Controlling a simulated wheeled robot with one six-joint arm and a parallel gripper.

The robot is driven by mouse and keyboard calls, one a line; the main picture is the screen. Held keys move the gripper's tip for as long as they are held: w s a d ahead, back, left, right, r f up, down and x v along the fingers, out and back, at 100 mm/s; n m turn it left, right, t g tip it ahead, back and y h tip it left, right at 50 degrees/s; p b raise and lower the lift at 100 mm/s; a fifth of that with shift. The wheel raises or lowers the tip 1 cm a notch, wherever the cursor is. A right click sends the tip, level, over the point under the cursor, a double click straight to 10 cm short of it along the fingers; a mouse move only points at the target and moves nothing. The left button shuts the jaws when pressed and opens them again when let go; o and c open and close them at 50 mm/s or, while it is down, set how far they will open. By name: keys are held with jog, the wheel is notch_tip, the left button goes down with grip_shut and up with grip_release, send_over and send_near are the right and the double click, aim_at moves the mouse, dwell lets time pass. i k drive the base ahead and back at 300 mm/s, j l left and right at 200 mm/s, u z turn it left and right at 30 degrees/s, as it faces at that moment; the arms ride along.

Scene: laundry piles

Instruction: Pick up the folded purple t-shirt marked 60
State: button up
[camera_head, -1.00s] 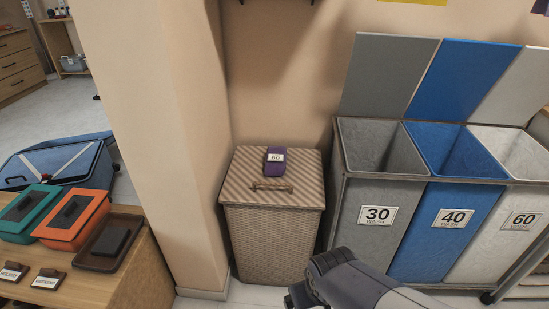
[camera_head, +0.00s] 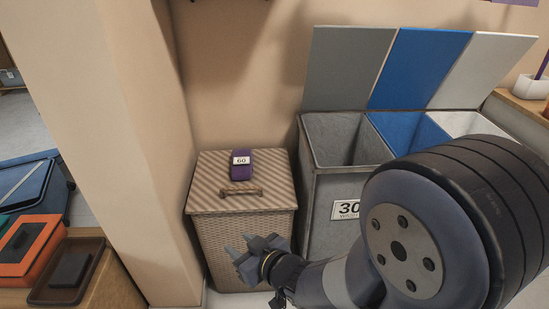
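The folded purple t-shirt (camera_head: 243,173) lies on the striped lid of the wicker hamper (camera_head: 245,227). A white label reading 60 is on it. My gripper (camera_head: 240,249) is in front of the hamper, lower than the lid and apart from the shirt. Its two fingers point to the left and show a gap between them, with nothing held. My arm covers much of the lower right of the view.
A sorter with a grey bin (camera_head: 340,137), a blue bin (camera_head: 395,128) and a white bin stands right of the hamper, lids raised. A wall column (camera_head: 115,130) is close on the left. An orange box (camera_head: 25,245) and a dark tray (camera_head: 92,255) sit on a wooden table.

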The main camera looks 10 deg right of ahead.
aim_at(242, 169)
jog(key=i+j+z, duration=0.1)
jog(key=j+z, duration=0.15)
jog(key=z, duration=0.2)
jog(key=i+j+z, duration=0.1)
jog(key=j+z, duration=0.5)
jog(key=z, duration=0.25)
jog(key=j, duration=1)
